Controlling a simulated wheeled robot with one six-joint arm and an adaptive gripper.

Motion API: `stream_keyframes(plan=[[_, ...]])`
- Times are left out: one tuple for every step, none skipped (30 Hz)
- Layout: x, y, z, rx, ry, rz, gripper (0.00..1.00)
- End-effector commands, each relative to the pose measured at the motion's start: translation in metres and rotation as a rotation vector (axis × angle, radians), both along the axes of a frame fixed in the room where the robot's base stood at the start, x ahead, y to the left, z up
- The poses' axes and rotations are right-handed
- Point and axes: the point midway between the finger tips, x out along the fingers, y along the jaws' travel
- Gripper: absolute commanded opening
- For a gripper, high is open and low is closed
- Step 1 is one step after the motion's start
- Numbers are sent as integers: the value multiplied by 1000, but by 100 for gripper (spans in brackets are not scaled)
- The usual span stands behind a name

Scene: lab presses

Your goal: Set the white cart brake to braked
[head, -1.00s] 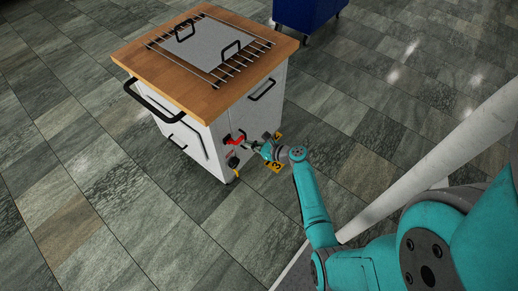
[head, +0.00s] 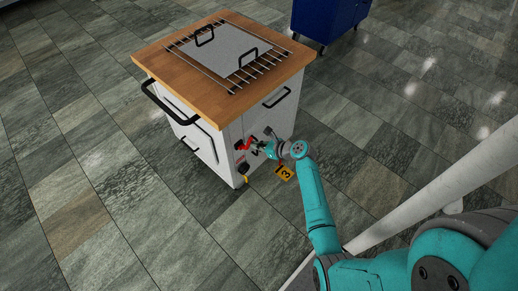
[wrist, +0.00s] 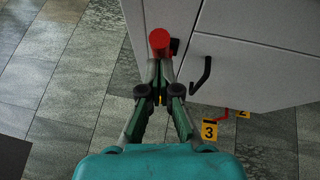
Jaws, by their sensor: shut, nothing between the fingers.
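The white cart (head: 205,143) stands on the tiled floor with a wooden top. A red brake lever (head: 243,144) sticks out low on its side face; in the wrist view the lever shows its round red end (wrist: 160,41). My gripper (head: 259,148) is at this side face, just right of the lever. In the wrist view my gripper (wrist: 160,68) has its fingertips together, just below the red end. I cannot tell whether they touch it. The lever's base is partly hidden.
A black handle (wrist: 201,76) sticks out of the panel to the right of my fingers. A metal rack with a grey plate (head: 222,49) is on top. A blue bin (head: 325,18) stands behind. Floor at left is clear.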

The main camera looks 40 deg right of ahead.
Motion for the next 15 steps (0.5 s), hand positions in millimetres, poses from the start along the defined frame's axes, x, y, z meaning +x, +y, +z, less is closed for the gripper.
stream_keyframes(plan=[[5, 0, 6, -5, 21, 3, 0], [7, 0, 7, -6, 39, 3, 0], [9, 1, 9, -6, 64, 3, 0], [11, 0, 10, -7, 81, 2, 0], [13, 0, 12, -8, 99, 2, 0], [15, 0, 14, -9, 121, 2, 0], [17, 1, 15, -10, 137, 2, 0], [19, 1, 16, -9, 151, 0, 0], [22, 0, 18, -11, 165, -3, 0], [25, 0, 20, -11, 173, -3, 0], [27, 0, 22, -11, 176, -4, 0], [29, 0, 23, -9, 177, -5, 0], [31, 1, 23, -9, 178, -4, 0], [32, 1, 23, -8, 178, -4, 0], [32, 1, 24, -8, 178, -5, 0]])
